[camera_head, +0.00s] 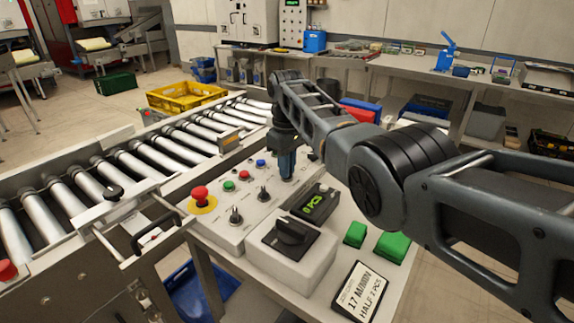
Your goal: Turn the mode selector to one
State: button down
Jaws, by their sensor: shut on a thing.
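A grey control panel (222,229) stands beside the roller conveyor. My gripper (287,176) points down onto the panel's far right end. It is shut on a knob there, which its fingers hide; this fits the mode selector, in line with two other small black knobs. Those are a near knob (236,216) and a middle knob (263,194), both uncovered. The held knob's setting and any labels cannot be read. A larger black rotary switch (292,238) sits on a separate grey box nearer to me, apart from my gripper.
The panel has a red emergency button (201,194) and red, green and blue push buttons. Green blocks (393,246) and a sign card (362,292) lie at right. A yellow crate (187,95) stands beyond the conveyor (150,160).

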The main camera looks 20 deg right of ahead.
jog(key=m, duration=0.3)
jog(key=shift+m, duration=2.1)
jog(key=shift+r, duration=0.1)
jog(key=c, duration=1.2)
grip_release()
notch_tip(320, 180, up, 8)
jog(key=shift+f+b, duration=0.15)
jog(key=shift+b, duration=0.15)
